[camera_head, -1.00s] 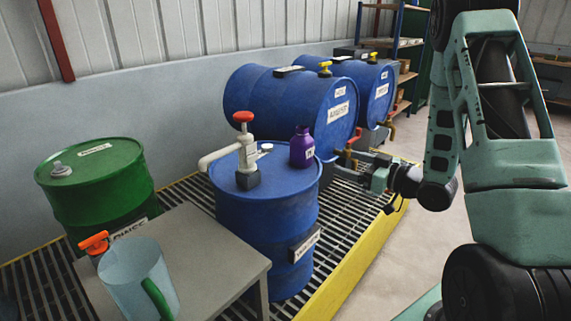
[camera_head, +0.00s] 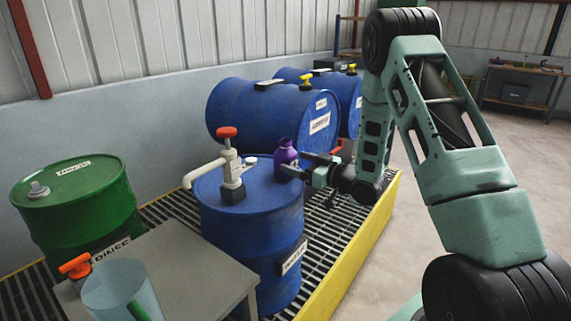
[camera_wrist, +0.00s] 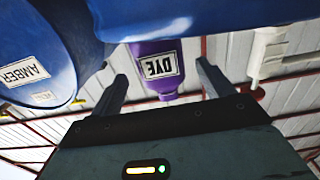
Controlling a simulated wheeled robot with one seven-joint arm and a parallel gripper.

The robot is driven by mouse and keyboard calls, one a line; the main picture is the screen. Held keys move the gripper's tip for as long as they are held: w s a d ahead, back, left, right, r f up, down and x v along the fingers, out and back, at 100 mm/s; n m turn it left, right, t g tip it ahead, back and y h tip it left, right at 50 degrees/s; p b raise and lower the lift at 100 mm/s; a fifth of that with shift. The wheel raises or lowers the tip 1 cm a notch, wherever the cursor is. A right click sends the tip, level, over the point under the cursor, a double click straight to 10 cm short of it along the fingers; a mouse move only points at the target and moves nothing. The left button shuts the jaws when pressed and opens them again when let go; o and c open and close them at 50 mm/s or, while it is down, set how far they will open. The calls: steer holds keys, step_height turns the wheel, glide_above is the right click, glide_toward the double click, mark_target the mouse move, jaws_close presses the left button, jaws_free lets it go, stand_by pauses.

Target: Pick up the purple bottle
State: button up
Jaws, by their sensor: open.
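In the wrist view the bottle (camera_wrist: 157,68) appears upside down with a white label reading DYE. My gripper (camera_head: 297,170) is at the bottle's right side in the head view. In the wrist view my gripper (camera_wrist: 162,84) is open, with one finger on each side of the bottle's lower part in the picture. Gaps show between the fingers and the bottle, and I cannot tell whether it lies fully between the fingertips.
A pump with a red knob (camera_head: 227,133) stands on the same drum, left of the bottle. Blue drums (camera_head: 255,112) lie on their sides behind. A green drum (camera_head: 75,200), a grey table (camera_head: 185,255) and a clear jug (camera_head: 120,290) are at left. Open floor (camera_head: 420,215) lies right.

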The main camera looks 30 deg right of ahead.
mark_target(285, 157)
steer(key=shift+x, duration=2.4)
steer(key=shift+a, duration=0.1)
steer(key=c, duration=1.3)
steer(key=shift+o, duration=0.2)
steer(key=shift+r, duration=0.1)
steer(key=shift+r, duration=0.1)
